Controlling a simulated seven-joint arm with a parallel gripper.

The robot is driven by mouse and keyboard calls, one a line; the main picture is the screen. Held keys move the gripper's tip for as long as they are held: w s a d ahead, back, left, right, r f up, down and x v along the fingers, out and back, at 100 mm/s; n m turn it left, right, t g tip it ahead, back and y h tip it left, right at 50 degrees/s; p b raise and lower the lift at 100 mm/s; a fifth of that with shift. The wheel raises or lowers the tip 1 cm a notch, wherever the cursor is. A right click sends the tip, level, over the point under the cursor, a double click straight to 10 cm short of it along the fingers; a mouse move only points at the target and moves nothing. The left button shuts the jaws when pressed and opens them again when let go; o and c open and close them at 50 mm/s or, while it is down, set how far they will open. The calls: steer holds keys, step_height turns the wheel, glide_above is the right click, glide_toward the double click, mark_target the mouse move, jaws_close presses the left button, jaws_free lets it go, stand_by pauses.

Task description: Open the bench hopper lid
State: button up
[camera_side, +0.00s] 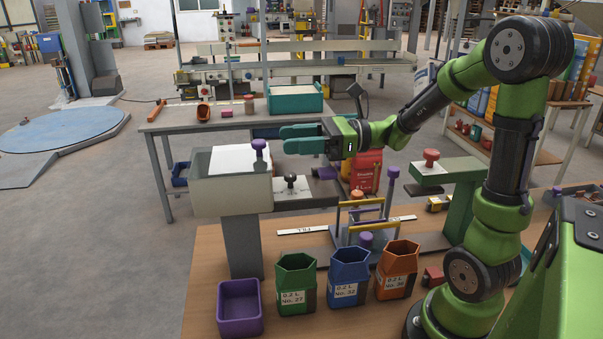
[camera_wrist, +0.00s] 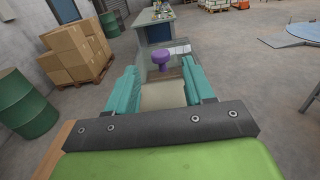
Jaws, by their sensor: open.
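The bench hopper (camera_side: 230,196) is a cream box on a grey post at the left end of the wooden bench. Its pale lid (camera_side: 238,160) looks flat and down on top. A purple knob (camera_side: 259,152) stands upright at the lid's right side. My gripper (camera_side: 285,139) is open and empty, with teal fingers pointing left, just right of the knob and around the height of its top. In the wrist view, the purple knob (camera_wrist: 162,56) shows ahead, between and beyond the fingertips (camera_wrist: 160,70). No contact is visible.
A black-knobbed slide (camera_side: 291,184) sits right of the hopper. A yellow-railed stand (camera_side: 362,215), a green press with a red knob (camera_side: 431,158), and green (camera_side: 296,285), blue (camera_side: 348,278), orange (camera_side: 397,270) and purple (camera_side: 239,307) bins stand on the bench.

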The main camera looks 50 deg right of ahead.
mark_target(258, 141)
steer(key=x, duration=0.7)
steer(key=shift+w+a, duration=0.1)
steer(key=shift+a, duration=0.05)
jaws_close()
